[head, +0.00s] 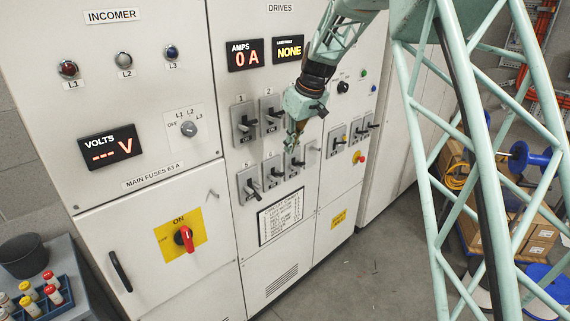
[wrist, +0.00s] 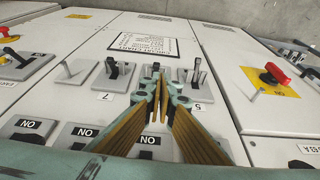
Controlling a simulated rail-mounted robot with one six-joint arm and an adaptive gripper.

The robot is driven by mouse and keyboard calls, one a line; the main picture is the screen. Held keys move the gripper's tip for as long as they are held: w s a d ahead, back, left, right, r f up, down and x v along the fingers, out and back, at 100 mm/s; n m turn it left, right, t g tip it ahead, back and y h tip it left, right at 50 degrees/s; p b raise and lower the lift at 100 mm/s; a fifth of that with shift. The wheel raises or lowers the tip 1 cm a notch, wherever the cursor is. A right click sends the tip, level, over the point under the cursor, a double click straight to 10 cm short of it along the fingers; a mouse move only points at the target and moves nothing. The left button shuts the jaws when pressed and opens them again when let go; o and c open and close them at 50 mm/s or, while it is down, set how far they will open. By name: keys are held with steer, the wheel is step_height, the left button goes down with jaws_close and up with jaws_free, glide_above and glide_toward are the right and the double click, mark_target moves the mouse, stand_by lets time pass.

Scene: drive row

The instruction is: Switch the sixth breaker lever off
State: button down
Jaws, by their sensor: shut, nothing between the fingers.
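The sixth breaker (head: 272,171) is a grey plate with a black lever, second from the left in the lower row of the drives panel in the head view. My gripper (head: 293,143) is shut and empty, in front of the panel near the lower row. In the wrist view my gripper (wrist: 157,88) points between the fifth breaker (wrist: 196,80) on the right and the seventh breaker (wrist: 112,74) on the left. Contact with a lever cannot be told.
The upper-row breakers (head: 244,122) sit just above. A label chart (head: 281,215) is below the lower row. A red main switch (head: 184,237) on yellow is at the lower left. A bench with a blue rack (head: 43,298) stands at far left. The floor at right is partly clear.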

mark_target(283, 173)
steer(key=shift+w+a+f, duration=0.25)
steer(key=shift+w+f, duration=0.4)
steer(key=shift+w, duration=0.2)
steer(key=shift+f, duration=0.1)
steer(key=shift+p+x, duration=0.4)
steer(key=shift+x, duration=4.5)
